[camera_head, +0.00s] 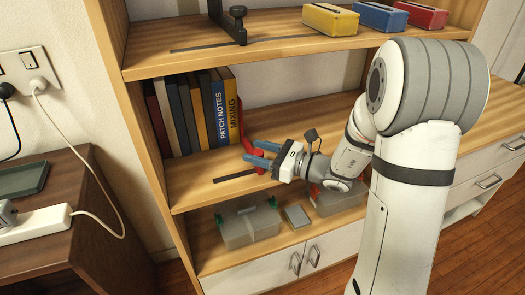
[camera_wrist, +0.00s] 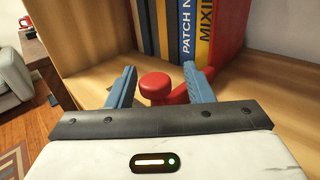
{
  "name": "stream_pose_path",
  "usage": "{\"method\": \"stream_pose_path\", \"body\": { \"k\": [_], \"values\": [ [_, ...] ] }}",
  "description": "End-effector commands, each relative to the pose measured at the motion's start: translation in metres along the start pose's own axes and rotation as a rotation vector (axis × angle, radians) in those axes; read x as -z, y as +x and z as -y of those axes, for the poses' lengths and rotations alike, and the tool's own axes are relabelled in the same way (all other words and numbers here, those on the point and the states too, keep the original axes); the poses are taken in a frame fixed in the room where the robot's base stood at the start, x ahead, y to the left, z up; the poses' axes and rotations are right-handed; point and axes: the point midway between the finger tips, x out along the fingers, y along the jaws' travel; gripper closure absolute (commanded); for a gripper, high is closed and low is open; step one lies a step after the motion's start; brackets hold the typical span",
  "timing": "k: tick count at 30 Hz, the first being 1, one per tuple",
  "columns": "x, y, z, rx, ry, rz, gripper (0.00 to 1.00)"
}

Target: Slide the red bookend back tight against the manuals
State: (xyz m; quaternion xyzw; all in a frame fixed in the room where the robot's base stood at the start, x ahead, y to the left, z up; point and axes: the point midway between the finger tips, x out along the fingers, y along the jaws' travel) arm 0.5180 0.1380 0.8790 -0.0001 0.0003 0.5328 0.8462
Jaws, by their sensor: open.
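The manuals (camera_head: 193,112) stand upright in a row on the middle shelf; the rightmost spines read PATCH NOTES and MIXING. They also show at the top of the wrist view (camera_wrist: 190,25). The red bookend (camera_wrist: 230,38) stands upright just right of the yellow MIXING manual; I cannot tell whether they touch. Its round red knob (camera_wrist: 155,86) sticks out toward me. In the head view, the bookend (camera_head: 242,122) is partly hidden by my gripper (camera_head: 250,151). My gripper (camera_wrist: 159,72) is open, its blue fingers on either side of the knob, with a gap at the left finger.
A dark slot (camera_head: 235,175) runs along the front of the middle shelf. Shelf boards lie above and below; the lower one holds a clear bin (camera_head: 248,228) and a small grey box (camera_head: 297,216). The shelf's left side panel (camera_head: 120,110) stands beside the manuals.

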Motion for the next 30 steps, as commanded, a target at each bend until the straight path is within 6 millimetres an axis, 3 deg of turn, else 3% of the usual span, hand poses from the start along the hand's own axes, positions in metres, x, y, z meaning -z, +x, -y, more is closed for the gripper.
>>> {"method": "stream_pose_path", "body": {
  "k": [15, 30],
  "values": [
    [0.0, -0.069, 0.003, 0.002, 0.001, 0.0, 0.53],
    [0.0, -0.075, 0.003, 0.001, 0.0, 0.0, 0.53]
  ]
}}
